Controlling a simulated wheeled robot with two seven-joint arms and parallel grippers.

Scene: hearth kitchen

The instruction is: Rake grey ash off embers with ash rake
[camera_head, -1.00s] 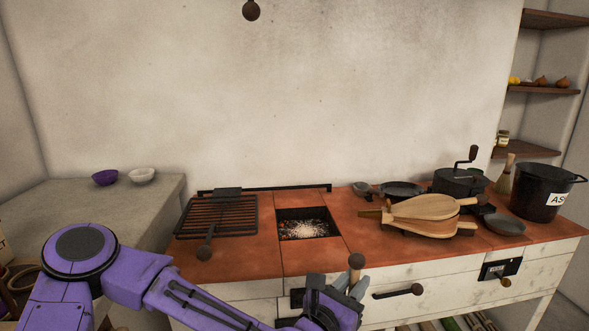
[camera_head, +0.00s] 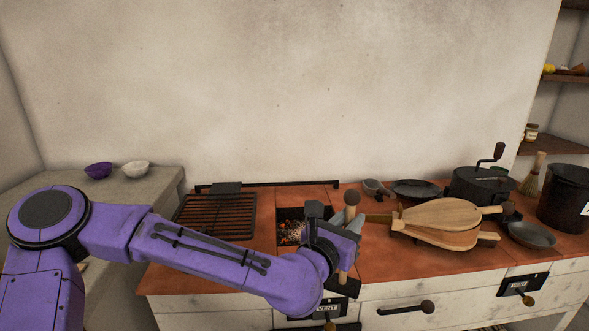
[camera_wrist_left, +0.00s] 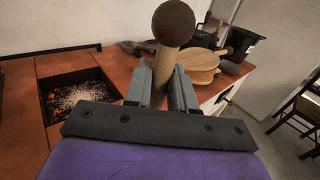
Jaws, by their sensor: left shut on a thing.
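My left gripper (camera_head: 348,224) is shut on the wooden handle of the ash rake (camera_head: 352,198), whose dark round knob stands up above the fingers. The handle and knob also show in the left wrist view (camera_wrist_left: 173,25), between the two grey fingers (camera_wrist_left: 163,85). The rake's head is hidden. The square ember pit lies just left of the gripper; its orange embers and pale grey ash (camera_head: 291,232) are partly covered by the gripper. The ash shows more fully in the left wrist view (camera_wrist_left: 76,98). My right gripper is out of view.
A black grill grate (camera_head: 215,218) lies left of the pit on the red tiled top. Wooden bellows (camera_head: 440,216) lie to the right, with a pan (camera_head: 415,188), a black grinder (camera_head: 480,185) and a dark bucket (camera_head: 565,195) beyond.

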